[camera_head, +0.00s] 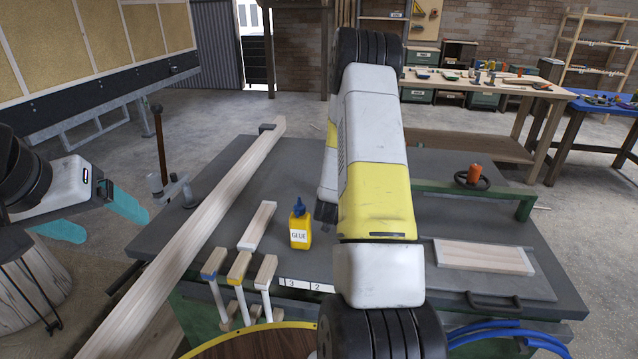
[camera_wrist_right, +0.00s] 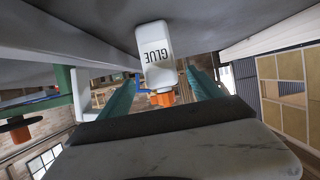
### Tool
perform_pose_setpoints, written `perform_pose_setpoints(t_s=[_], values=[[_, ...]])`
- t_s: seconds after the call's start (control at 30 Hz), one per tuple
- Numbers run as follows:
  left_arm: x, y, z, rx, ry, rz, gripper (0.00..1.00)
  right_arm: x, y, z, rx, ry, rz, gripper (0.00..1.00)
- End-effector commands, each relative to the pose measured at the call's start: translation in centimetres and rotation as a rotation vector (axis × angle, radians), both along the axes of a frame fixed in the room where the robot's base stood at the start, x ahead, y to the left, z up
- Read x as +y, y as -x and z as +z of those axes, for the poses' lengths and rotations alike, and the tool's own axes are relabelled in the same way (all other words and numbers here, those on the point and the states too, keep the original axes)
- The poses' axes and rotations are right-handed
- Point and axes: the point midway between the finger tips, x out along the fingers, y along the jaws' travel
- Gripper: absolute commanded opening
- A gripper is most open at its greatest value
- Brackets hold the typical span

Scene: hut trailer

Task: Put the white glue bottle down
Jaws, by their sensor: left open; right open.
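The white glue bottle (camera_wrist_right: 156,56) with an orange cap shows in the right wrist view, which is upside down. Its base appears to rest on the grey tabletop (camera_wrist_right: 80,32). My right gripper (camera_wrist_right: 163,78) is open, one teal finger on each side of the bottle; I cannot tell whether either touches it. In the head view my right arm hides this bottle and most of that gripper. My left gripper (camera_head: 103,217) is open and empty, left of the workbench (camera_head: 330,262).
A yellow glue bottle (camera_head: 300,226) with a blue cap stands left of my right arm. A long plank (camera_head: 195,225), a short wood block (camera_head: 257,226) and several clamps (camera_head: 239,270) lie left. A board (camera_head: 484,256) and an orange-topped wheel (camera_head: 473,179) are right.

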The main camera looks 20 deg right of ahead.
Motion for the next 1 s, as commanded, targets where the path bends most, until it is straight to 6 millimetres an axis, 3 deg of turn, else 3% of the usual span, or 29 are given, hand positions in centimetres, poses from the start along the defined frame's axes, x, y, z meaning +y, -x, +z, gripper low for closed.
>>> perform_pose_setpoints(t_s=[0.13,0.27,0.37,0.57,0.77,0.87,1.0], values=[[0.0,0.0,0.0,0.0,0.0,0.0,0.78,0.9,1.3,0.7,0.0,0.0,0.001,0.74],[0.0,0.0,0.0,0.0,0.0,0.0,0.78,1.6,1.4,1.9,-0.001,-0.015,0.014,0.74],[0.0,0.0,0.0,0.0,0.0,0.0,0.78,3.3,0.9,4.3,0.009,-0.064,0.056,0.74],[0.0,0.0,0.0,0.0,0.0,0.0,0.78,9.8,1.7,12.1,0.079,-0.207,0.219,0.74],[0.0,0.0,0.0,0.0,0.0,0.0,0.78,16.6,7.0,19.2,0.197,-0.298,0.401,0.74],[0.0,0.0,0.0,0.0,0.0,0.0,0.78,19.3,11.2,22.1,0.267,-0.32,0.483,0.74],[0.0,0.0,0.0,0.0,0.0,0.0,0.78,22.1,18.2,24.9,0.375,-0.325,0.581,0.74]])
